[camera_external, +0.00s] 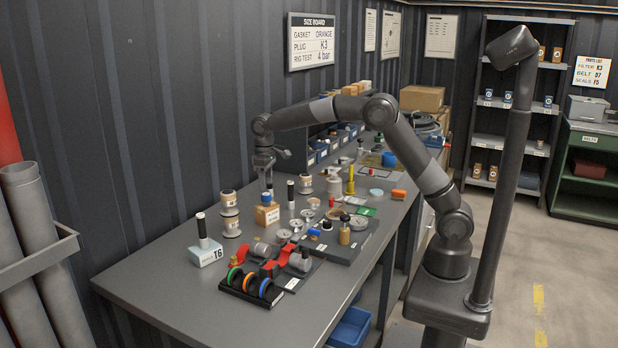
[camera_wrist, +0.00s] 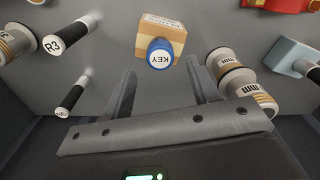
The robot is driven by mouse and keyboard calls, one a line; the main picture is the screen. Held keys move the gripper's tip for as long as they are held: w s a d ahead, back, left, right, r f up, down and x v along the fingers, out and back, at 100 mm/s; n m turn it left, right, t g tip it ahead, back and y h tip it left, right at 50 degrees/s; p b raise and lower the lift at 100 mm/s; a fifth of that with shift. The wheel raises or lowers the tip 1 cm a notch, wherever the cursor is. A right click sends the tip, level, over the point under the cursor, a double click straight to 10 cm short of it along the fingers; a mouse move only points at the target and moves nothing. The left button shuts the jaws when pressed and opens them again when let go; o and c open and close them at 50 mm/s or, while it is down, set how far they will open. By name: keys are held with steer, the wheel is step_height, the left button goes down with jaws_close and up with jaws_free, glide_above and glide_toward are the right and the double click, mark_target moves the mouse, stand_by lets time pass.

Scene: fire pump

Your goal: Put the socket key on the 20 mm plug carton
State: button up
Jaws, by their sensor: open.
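The socket key, with a blue round top marked KEY (camera_wrist: 160,53), stands upright on a brown carton (camera_wrist: 176,27) in the wrist view. In the external view the blue key top (camera_external: 266,197) shows on the same small carton (camera_external: 267,215) on the bench. The carton has a white label that I cannot read, so its size is not clear. My gripper (camera_external: 266,184) is open, pointing down just above the key. In the wrist view its fingers (camera_wrist: 162,66) are apart, one to each side of the blue top, with gaps. The key's lower part is hidden.
Black-handled plug gauges, one marked R3 (camera_wrist: 54,44), and stacked white-and-tan spools (camera_wrist: 242,80) stand close on both sides. A pale T6 block (camera_external: 205,252) and a tray of coloured rings (camera_external: 252,283) lie nearer. The bench's front-left area is clear.

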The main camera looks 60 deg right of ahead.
mark_target(267, 194)
step_height(267, 194, up, 6)
steer(key=s+d+r+t, duration=0.1)
steer(key=s+d+r, duration=0.15)
steer(key=s, duration=0.35)
steer(key=s+d+r+m+t, duration=0.1)
steer(key=s+d+r, duration=0.15)
steer(key=s, duration=0.45)
steer(key=s+d+r+t, duration=0.1)
steer(key=s+d+r, duration=0.1)
steer(key=s+r, duration=0.3)
steer(key=s+d+f+m+t, duration=0.1)
steer(key=s+f, duration=0.3)
steer(key=s, duration=0.7)
steer(key=s+d+f+m+t, duration=0.1)
steer(key=s+f, duration=0.4)
steer(key=s, duration=0.7)
steer(key=shift+d+t, duration=0.3)
steer(key=shift+d, duration=0.2)
